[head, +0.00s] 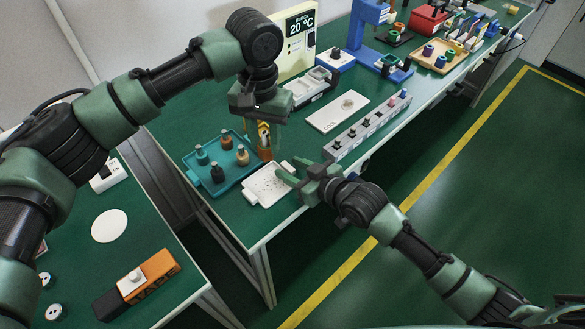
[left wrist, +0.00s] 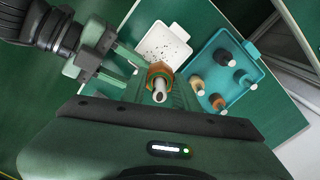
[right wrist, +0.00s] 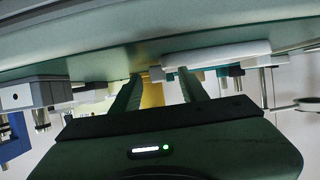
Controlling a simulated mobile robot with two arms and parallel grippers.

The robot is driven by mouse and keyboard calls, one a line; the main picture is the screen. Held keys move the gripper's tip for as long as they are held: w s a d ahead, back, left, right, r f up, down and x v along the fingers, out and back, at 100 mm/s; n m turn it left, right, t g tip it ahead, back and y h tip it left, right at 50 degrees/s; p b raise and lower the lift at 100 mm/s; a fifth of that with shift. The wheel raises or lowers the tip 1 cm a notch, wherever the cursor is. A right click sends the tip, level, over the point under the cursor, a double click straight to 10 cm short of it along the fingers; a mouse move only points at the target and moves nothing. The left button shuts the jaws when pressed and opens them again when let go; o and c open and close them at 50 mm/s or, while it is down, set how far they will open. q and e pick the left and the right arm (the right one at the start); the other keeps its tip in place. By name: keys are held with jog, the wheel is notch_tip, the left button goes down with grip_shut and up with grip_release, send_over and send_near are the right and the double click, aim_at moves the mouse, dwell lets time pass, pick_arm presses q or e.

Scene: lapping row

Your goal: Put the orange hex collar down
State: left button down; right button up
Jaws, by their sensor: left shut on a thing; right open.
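My left gripper (head: 262,128) points down at the green bench and is shut on the orange hex collar (left wrist: 160,71). The collar also shows in the head view (head: 265,154), low between the fingers. A silver pin-like part (left wrist: 159,88) shows at the collar in the left wrist view. I cannot tell whether the collar touches the bench. My right gripper (head: 290,181) is open and empty, low at the bench's front edge, beside a white speckled tray (head: 262,193). In the right wrist view its two fingers (right wrist: 160,82) stand apart.
A teal tray (head: 212,190) with several capped pieces lies left of the white tray. A white plate (head: 325,122) and a grey row of knobs (head: 342,147) lie to the right. A display box reading 20 °C (head: 297,50) stands behind.

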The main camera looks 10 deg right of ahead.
grip_shut()
pick_arm(q)
jog(key=m, duration=0.5)
jog(key=shift+a+f, duration=0.1)
jog(key=shift+f, duration=0.3)
notch_tip(320, 180, down, 5)
jog(key=m, duration=0.1)
send_over(269, 185)
jog(key=shift+f, duration=2.5)
jog(key=c, duration=1.1)
grip_release()
jog(key=shift+f, duration=0.1)
jog(key=shift+o, duration=0.2)
